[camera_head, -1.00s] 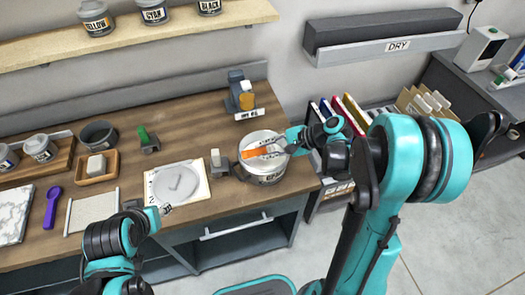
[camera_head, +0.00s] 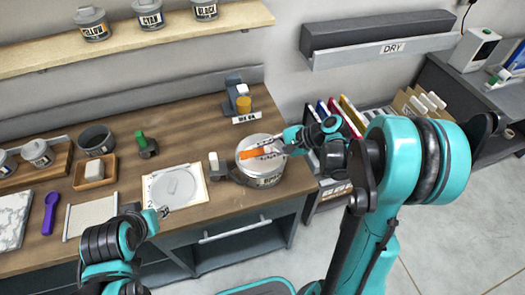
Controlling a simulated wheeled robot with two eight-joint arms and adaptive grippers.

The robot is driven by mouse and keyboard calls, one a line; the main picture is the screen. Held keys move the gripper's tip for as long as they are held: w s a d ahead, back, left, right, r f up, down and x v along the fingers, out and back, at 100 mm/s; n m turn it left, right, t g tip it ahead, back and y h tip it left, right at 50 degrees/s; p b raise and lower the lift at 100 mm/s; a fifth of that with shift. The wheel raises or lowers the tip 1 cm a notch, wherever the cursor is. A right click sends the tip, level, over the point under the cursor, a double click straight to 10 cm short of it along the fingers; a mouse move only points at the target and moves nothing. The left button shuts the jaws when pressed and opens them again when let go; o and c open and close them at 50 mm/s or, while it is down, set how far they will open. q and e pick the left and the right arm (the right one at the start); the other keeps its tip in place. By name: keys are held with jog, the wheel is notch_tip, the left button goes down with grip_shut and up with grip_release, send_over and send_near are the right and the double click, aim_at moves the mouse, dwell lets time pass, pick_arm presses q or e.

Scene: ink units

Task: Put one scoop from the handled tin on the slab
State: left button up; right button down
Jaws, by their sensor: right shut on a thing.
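My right gripper (camera_head: 291,142) is shut on a flat tool with an orange part (camera_head: 257,154), over the top of a large grey tin (camera_head: 261,182). I cannot tell whether the tool touches what is inside the tin. A white marbled slab (camera_head: 11,222) lies at the bench's far left, partly cut off by the picture edge. My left gripper (camera_head: 163,212) is low at the bench's front edge, away from the slab and the tin; its fingers are too small to read.
A purple spoon (camera_head: 51,212) and a pale mat (camera_head: 92,215) lie right of the slab. A round grey disc (camera_head: 173,187) sits on paper. A dark pot (camera_head: 96,139) and a wooden tray (camera_head: 94,184) stand behind. A bottle stand (camera_head: 236,92) is behind the tin.

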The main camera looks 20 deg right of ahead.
notch_tip(320, 180, up, 10)
jog(key=p, duration=0.6)
jog(key=shift+f, duration=0.25)
